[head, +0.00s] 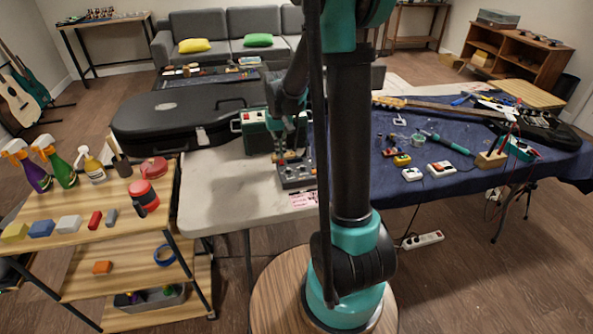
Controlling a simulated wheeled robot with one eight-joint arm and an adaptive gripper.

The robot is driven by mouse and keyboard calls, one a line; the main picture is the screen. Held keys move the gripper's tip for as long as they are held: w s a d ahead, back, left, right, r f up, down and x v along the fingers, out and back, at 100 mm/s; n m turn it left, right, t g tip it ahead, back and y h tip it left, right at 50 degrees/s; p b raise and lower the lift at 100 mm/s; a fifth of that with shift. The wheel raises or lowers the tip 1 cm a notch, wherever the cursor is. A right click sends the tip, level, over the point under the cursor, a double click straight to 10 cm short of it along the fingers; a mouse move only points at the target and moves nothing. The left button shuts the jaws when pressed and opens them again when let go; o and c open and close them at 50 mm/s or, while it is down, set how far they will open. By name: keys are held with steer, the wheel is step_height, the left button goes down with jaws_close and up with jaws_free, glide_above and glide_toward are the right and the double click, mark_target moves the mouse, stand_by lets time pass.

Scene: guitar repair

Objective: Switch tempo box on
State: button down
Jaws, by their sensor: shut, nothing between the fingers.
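A grey box with small controls on top (296,176) sits on the light table, under my gripper. A green box with a pale front and a red part (256,132) stands just behind it. I cannot tell for sure which of the two is the tempo box, nor whether either is on. My gripper (288,157) is shut and empty, pointing down at the grey box's rear part. I cannot tell whether the fingertips touch it. My arm crosses the middle of the view and hides what lies right of the boxes.
A black guitar case (180,122) lies left behind the boxes. A pink note (303,200) lies at the table's front edge. A blue-covered table (450,195) with a guitar and tools is on the right. A wooden cart (85,232) with bottles stands left. The pale tabletop (220,195) is clear at front left.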

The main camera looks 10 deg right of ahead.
steer(key=shift+f, duration=0.8)
stand_by(0.4)
steer(key=shift+r, duration=3.5)
steer(key=s+d+f+t, duration=0.2)
steer(key=s+f, duration=0.1)
steer(key=s, duration=0.8)
steer(key=s+d+f+t, duration=0.2)
steer(key=s+f, duration=0.1)
steer(key=s, duration=0.8)
